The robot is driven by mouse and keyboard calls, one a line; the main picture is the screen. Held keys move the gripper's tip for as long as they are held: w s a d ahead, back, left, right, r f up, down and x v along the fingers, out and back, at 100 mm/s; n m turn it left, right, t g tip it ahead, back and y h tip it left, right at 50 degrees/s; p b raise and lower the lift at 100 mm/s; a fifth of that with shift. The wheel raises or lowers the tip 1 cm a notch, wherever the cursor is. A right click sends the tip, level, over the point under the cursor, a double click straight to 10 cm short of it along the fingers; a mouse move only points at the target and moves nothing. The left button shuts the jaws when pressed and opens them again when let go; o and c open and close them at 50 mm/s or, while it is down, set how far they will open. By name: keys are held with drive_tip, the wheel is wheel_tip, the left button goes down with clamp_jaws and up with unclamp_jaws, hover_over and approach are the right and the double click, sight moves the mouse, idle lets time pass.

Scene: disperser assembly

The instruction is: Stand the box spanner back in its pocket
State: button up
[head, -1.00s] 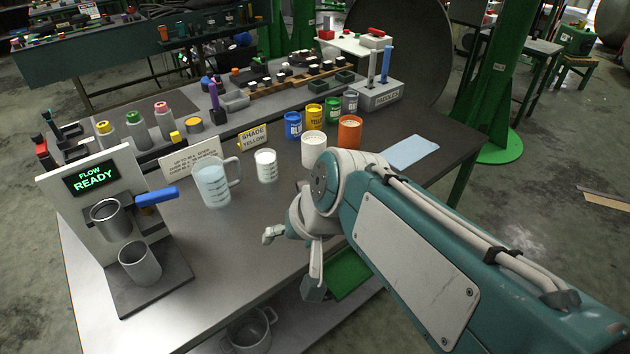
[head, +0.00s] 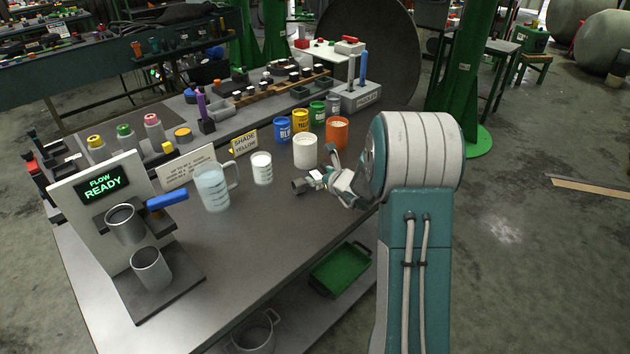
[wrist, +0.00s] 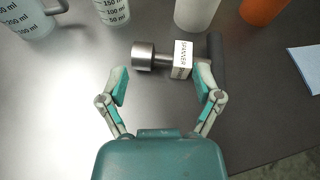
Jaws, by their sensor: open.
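The box spanner lies on its side on the bench in the wrist view, with a metal socket (wrist: 144,56), a white block marked SPANNER (wrist: 182,59) and a dark crossbar (wrist: 215,60) at its right end. My gripper (wrist: 161,83) is open, its fingertips apart just on the near side of the spanner; I cannot tell the height gap. In the head view my gripper (head: 326,174) is beside the white pot, and the spanner's socket (head: 299,186) shows at its left. The arm hides part of the spanner there. I cannot pick out its pocket for certain.
A white pot (head: 305,151) and an orange pot (head: 337,132) stand just beyond the spanner. A small beaker (head: 262,168) and a jug (head: 212,187) stand left. A grey PADDLES holder (head: 357,97) is behind. The front middle of the bench is clear.

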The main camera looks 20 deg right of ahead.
sight(317, 175)
drive_tip(key=shift+w+d+f+m+h, duration=0.15)
drive_tip(key=shift+d+f+m+h, duration=0.1)
drive_tip(key=shift+d+f+m, duration=0.35)
drive_tip(key=shift+w+d+f+m+h, duration=0.1)
drive_tip(key=shift+d+f+m+h, duration=0.25)
drive_tip(key=shift+d+f, duration=0.3)
drive_tip(key=x, duration=0.4)
drive_tip(key=shift+w+d+f, duration=0.25)
drive_tip(key=shift+w+d, duration=0.05)
drive_tip(key=shift+w, duration=0.05)
drive_tip(key=shift+f+x, duration=0.2)
drive_tip(key=shift+x, duration=1.25)
drive_tip(key=shift+f+x, duration=0.25)
drive_tip(key=shift+x, duration=1.2)
drive_tip(key=shift+s+r, duration=0.1)
drive_tip(key=shift+s, duration=0.1)
clamp_jaws()
